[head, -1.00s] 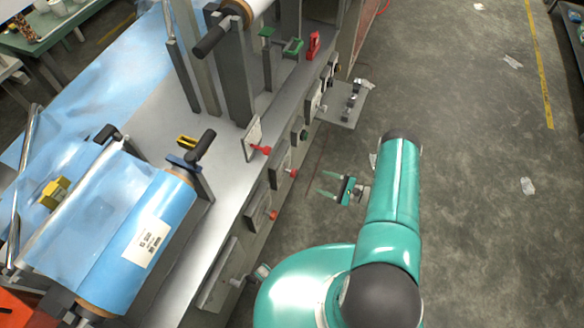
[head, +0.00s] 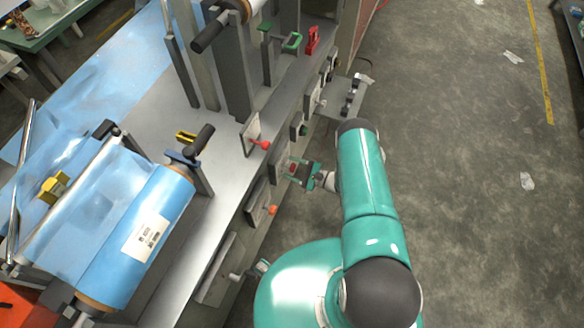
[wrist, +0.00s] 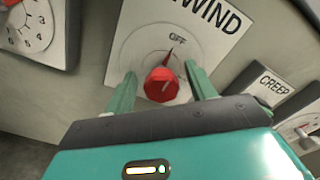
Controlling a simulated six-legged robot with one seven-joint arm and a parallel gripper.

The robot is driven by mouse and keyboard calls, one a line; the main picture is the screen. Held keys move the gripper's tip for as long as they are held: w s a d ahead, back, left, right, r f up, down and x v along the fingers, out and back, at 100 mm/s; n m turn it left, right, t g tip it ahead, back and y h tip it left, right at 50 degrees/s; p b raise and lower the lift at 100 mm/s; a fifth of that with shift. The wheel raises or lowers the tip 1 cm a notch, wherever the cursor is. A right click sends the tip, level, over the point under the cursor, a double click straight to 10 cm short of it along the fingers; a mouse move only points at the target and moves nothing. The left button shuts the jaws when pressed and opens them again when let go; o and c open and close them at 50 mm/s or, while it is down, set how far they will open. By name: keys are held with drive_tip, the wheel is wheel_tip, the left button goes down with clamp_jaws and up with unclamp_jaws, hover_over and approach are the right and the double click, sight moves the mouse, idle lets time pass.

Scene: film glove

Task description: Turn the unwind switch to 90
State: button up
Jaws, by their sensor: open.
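The red unwind switch (wrist: 162,84) is in the middle of the wrist view, on a white plate whose visible lettering reads "WIND", partly cut off at the top. Its pointer is up, close to the "OFF" mark. My gripper (wrist: 160,72) is open, with one green finger on each side of the red knob. Gaps show between fingers and knob, and I cannot tell whether they touch. In the head view my gripper (head: 298,170) is at the machine's side panel. The lower part of the dial is hidden behind my gripper.
A "CREEP" label (wrist: 271,86) and another dial are to the right in the wrist view. A numbered dial (wrist: 30,28) is at the upper left. In the head view, a blue film roll (head: 140,235) lies left; the floor (head: 460,200) right is clear apart from scraps.

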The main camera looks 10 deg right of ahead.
drive_tip(key=shift+w+a, duration=0.1)
drive_tip(key=shift+w, duration=0.05)
drive_tip(key=c, duration=1)
drive_tip(key=shift+o, duration=0.2)
drive_tip(key=shift+m, duration=0.3)
drive_tip(key=m, duration=0.8)
drive_tip(key=shift+w+m, duration=0.1)
drive_tip(key=shift+m, duration=0.3)
drive_tip(key=m, duration=0.4)
drive_tip(key=shift+m, duration=2.4)
